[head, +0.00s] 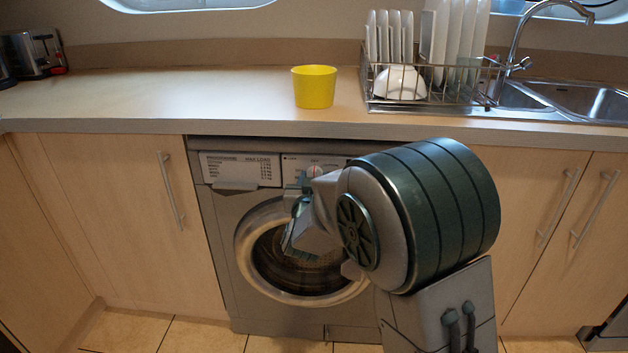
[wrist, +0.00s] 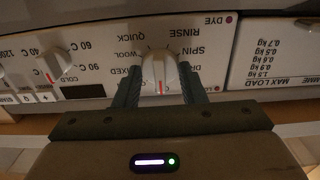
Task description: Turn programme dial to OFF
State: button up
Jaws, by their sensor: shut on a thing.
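The programme dial (wrist: 160,70) is a light grey knob on the washing machine's white control panel. In the wrist view, which shows the panel upside down, its red mark points to the bottom of the picture. Labels such as QUICK, WOOL, RINSE and SPIN ring it; the label at the red mark is hidden by my gripper. My gripper (wrist: 159,82) is shut on the dial, one finger on each side. In the head view the dial (head: 314,171) shows only in part behind my gripper (head: 304,184). The washing machine (head: 221,232) stands under the counter.
A second dial (wrist: 52,66) with temperature labels sits beside it in the wrist view. A yellow bowl (head: 314,88) and a dish rack (head: 428,104) with plates stand on the counter (head: 180,95). A cupboard handle (head: 171,190) juts out at left.

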jog(key=o, duration=1)
jog(key=s, duration=0.4)
jog(key=s+p, duration=0.1)
jog(key=s, duration=0.4)
jog(key=s+p, duration=0.1)
jog(key=s, duration=0.3)
jog(key=shift+s+a, duration=0.25)
jog(key=shift+s, duration=0.15)
jog(key=s+d+r+n+g+y+p, duration=0.1)
jog(key=d+r+g+y+p, duration=0.15)
jog(key=r+p, duration=0.4)
jog(key=s+d+r+g+y+p, duration=0.1)
jog(key=d+r+g+p, duration=0.1)
jog(key=r+g+p, duration=0.35)
jog(key=s+d+r+g+h+p, duration=0.1)
jog(key=s+d+r+g+p, duration=0.1)
jog(key=s+d+r+p, duration=0.2)
jog(key=s+d+r+g+h+p, duration=0.1)
jog(key=s+d+r+g+p, duration=0.1)
jog(key=s+d+r+p, duration=0.2)
jog(key=s+d+r+m+g+h+p, duration=0.1)
jog(key=s+d+r+g+p, duration=0.2)
jog(key=s+p, duration=0.6)
jog(key=shift+s+d+r, duration=0.3)
jog(key=shift+d+r, duration=0.25)
jog(key=shift+d, duration=0.3)
jog(key=shift+s+d+r, duration=0.25)
jog(key=shift+d+r, duration=0.25)
jog(key=shift+d, duration=0.35)
